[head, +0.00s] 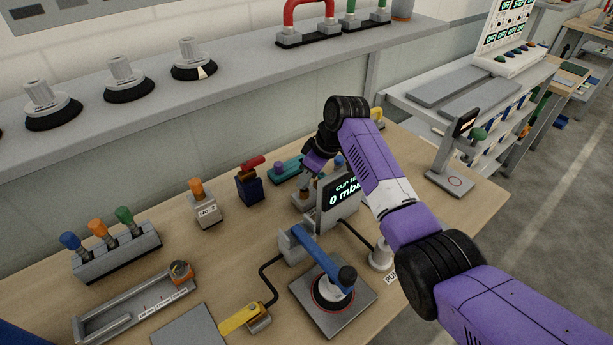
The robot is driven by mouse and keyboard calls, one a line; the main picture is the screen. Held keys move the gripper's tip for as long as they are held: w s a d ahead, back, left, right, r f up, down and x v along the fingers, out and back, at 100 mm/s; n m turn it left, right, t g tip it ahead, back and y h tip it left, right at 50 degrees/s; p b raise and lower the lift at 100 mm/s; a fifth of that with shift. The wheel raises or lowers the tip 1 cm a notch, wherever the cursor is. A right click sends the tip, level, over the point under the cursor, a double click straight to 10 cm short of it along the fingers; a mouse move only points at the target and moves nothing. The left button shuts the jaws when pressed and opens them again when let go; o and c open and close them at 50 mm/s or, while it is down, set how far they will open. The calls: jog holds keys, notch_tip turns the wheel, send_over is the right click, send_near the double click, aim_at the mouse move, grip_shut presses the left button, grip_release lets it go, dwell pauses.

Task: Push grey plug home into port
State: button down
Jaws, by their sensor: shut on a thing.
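My gripper (308,172) is at the end of the purple arm, small in the head view, just behind and left of the display. It points down over a grey block (300,199) on the bench. It is shut on what seems to be the grey plug, a small greyish piece at the block's top. The fingers and the plug are too small and partly covered to tell how deep the plug sits. The port's opening is hidden.
The display (341,194) reading "0 mb" stands close in front of the gripper. A blue-armed cup tester (322,256), a teal piece (287,172), a dark blue block with a red lever (249,186) and an orange-topped block (204,207) stand around.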

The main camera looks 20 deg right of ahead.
jog(key=shift+f+b, duration=0.3)
jog(key=shift+f, duration=0.25)
jog(key=c, duration=1.1)
grip_release()
jog(key=shift+b+v, duration=0.55)
jog(key=shift+v, duration=3.35)
jog(key=shift+a, duration=0.1)
